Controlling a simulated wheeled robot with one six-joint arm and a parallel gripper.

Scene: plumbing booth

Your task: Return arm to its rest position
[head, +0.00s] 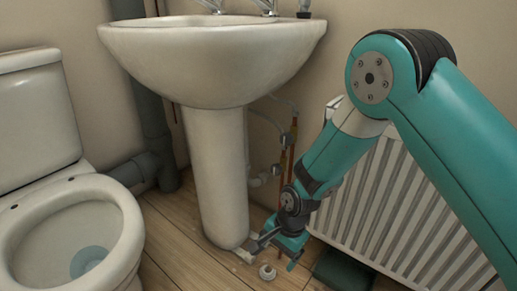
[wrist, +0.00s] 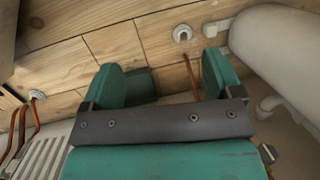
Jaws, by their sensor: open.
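My teal arm (head: 335,155) reaches down from the right in the head view, in front of the radiator. My gripper (head: 277,252) is low near the floor, just right of the sink pedestal's base.
The sink pedestal (head: 219,170) stands close to my gripper's left, under the basin (head: 213,60). A white radiator (head: 385,205) is behind my arm, and a dark green object (head: 343,270) lies on the floor beside it. Copper pipes (head: 286,150) run up the wall. The toilet (head: 75,225) is at left.

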